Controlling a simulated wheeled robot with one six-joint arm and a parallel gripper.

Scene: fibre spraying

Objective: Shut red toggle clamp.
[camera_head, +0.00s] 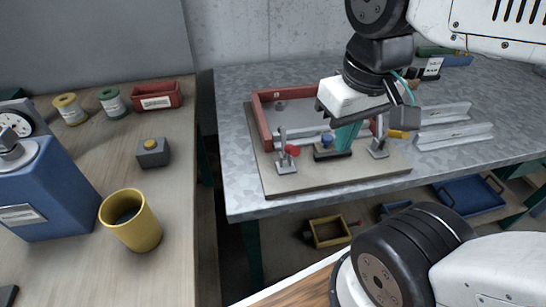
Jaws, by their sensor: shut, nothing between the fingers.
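The red toggle clamp (286,161) stands at the front left corner of a wooden fixture board (335,182) on the grey metal table. Its red tip (292,150) shows low on its right side, and a metal part of it stands upright. The picture is too small to tell whether it is open or shut. My gripper (346,140) points down over the board, to the right of the red clamp and apart from it. Its teal fingers are together and empty, just above or behind a small black block with a blue knob (326,141).
A second clamp (378,149) with a yellow handle (398,134) stands right of my gripper. A red frame (261,122) borders the board's back and left. Metal channels (453,136) lie farther right. The table left of the board is clear. A yellow cup (131,222) stands on the left bench.

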